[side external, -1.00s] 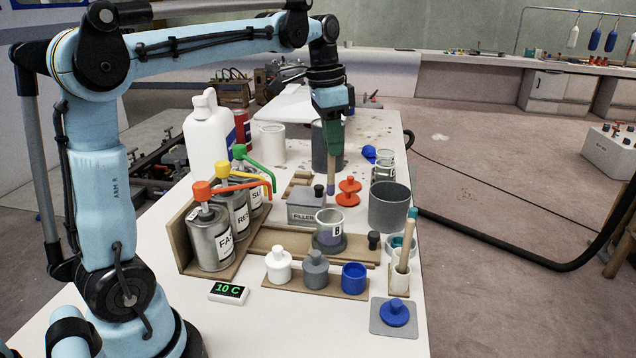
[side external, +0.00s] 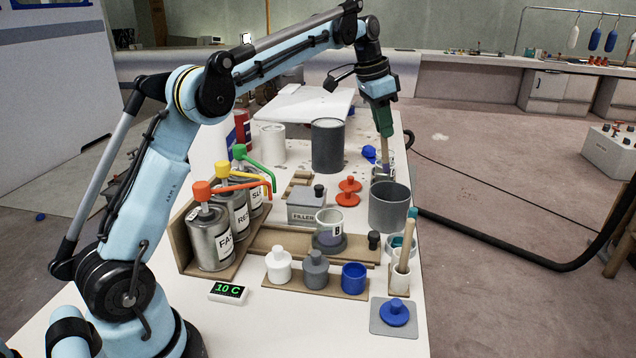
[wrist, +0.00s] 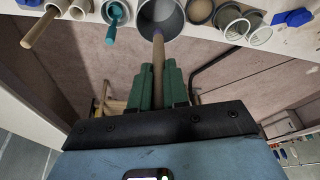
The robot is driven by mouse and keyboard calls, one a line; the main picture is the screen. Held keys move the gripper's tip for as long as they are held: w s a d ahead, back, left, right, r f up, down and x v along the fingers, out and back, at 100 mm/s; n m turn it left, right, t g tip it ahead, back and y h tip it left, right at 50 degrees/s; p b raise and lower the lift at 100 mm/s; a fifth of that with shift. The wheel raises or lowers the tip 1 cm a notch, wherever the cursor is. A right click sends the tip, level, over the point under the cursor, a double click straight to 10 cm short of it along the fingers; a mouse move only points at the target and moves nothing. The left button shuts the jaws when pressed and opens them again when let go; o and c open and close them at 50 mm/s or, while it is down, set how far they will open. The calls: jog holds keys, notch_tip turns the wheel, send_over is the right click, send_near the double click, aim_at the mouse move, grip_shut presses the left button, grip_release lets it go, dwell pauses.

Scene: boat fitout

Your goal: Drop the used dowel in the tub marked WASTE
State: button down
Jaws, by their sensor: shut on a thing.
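My gripper (side external: 384,133) has green fingers shut on the used dowel (side external: 386,155), a pale wooden stick with a purplish tip. It hangs down near the right edge of the bench, just behind the large grey tub (side external: 388,207) in the side view. In the wrist view my gripper (wrist: 158,72) holds the dowel (wrist: 158,50), and its tip overlaps the rim of the grey tub (wrist: 172,30). I cannot tell whether the tip is over the opening. No WASTE marking is readable on this tub or on the dark grey container (side external: 328,146) further back.
Small glass jars (side external: 382,174) stand close behind the grey tub. In front, a white cup (side external: 400,283) holds another wooden stick, beside a teal-filled cup (side external: 402,246). Pump cans (side external: 211,239) stand further left.

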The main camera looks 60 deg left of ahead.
aim_at(387, 154)
jog(key=shift+w+f, duration=0.2)
jog(key=shift+w, duration=0.45)
jog(key=shift+f, duration=1.9)
jog(key=shift+x, duration=2.2)
jog(key=shift+s, duration=0.15)
jog(key=c, duration=1)
grip_release()
jog(key=shift+c, duration=0.2)
jog(key=v, duration=1.2)
jog(key=shift+s, duration=0.2)
